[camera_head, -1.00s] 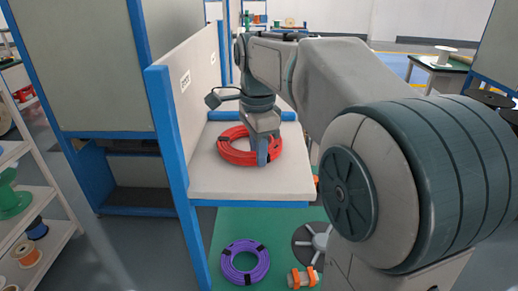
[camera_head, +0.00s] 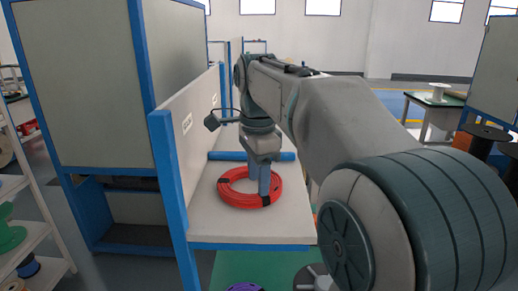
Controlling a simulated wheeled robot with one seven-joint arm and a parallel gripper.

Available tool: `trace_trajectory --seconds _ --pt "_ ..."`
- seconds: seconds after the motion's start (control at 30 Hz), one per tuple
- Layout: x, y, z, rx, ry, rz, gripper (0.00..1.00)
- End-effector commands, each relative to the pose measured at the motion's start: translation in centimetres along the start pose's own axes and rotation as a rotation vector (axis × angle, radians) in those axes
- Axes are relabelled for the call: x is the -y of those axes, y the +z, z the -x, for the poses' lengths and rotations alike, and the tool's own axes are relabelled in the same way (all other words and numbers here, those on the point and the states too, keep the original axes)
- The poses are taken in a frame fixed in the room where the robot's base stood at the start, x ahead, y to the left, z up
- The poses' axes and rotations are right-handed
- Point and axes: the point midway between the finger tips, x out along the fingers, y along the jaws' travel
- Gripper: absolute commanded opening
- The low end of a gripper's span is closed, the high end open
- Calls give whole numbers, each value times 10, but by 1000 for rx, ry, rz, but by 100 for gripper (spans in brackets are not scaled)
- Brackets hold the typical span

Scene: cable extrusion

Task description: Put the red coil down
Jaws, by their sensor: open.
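The red coil (camera_head: 238,198) lies flat on the pale shelf (camera_head: 215,229), with dark bands around parts of it.
A blue bar (camera_head: 225,156) runs along the shelf's back, and a panel with a blue post (camera_head: 168,165) stands at its left. A purple coil (camera_head: 244,287) shows below the shelf. A rack with spools (camera_head: 35,235) stands at far left. Bare shelf lies in front of the coil.

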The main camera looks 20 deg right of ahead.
Motion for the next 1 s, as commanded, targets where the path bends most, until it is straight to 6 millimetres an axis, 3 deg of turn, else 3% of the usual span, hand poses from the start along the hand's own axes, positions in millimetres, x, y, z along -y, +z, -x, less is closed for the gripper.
trace_trajectory --seconds 0.2,0.4,1.0 --pt "1 0 46 0 -2 0 46" --pt "1 0 70 0 -1 0 46" --pt "0 0 78 0 1 0 46"
